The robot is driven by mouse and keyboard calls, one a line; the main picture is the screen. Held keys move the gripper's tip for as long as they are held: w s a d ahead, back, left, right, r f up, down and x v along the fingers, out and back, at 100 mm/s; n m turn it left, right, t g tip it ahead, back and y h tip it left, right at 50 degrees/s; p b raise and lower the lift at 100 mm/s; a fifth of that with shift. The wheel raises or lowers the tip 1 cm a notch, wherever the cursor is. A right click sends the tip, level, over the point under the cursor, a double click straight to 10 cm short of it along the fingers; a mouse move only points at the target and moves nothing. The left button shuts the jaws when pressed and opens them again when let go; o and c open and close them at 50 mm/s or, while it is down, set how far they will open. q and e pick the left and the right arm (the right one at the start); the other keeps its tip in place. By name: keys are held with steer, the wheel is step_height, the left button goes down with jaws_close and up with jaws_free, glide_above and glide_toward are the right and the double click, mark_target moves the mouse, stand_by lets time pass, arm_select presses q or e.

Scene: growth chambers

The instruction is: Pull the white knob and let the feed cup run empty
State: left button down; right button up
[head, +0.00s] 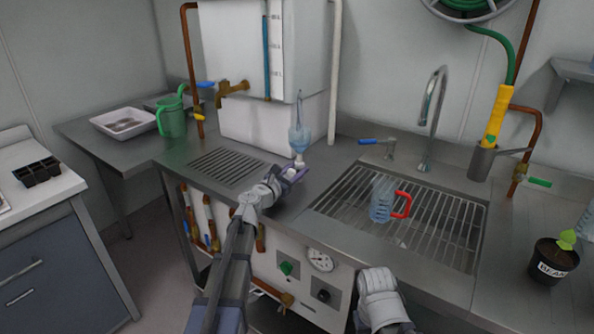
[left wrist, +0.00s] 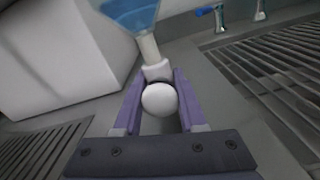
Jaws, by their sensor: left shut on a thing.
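The white knob (left wrist: 160,99) sits between the purple fingers of my left gripper (left wrist: 158,88), which is shut on it. In the head view my left gripper (head: 290,172) is at the foot of the feed cup (head: 299,138). The feed cup is a clear bluish funnel shape, and its lower part with blue liquid shows in the left wrist view (left wrist: 132,12). A white stem runs down from it to the knob's fitting. The liquid level is too small to read in the head view. My right arm shows at the bottom, but its fingers are not visible.
A white tank (head: 262,50) with a brass tap stands behind the cup. A clear jug with a red handle (head: 384,202) stands on the sink grate (head: 440,225). A green jug (head: 172,118) is at the left, and a potted plant (head: 551,262) at the right.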

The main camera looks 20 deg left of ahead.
arm_select(q)
steer(key=shift+v, duration=1.15)
steer(key=shift+d, duration=0.1)
steer(key=shift+c, duration=2.3)
jaws_free()
steer(key=v, duration=0.8)
steer(key=shift+w, duration=0.1)
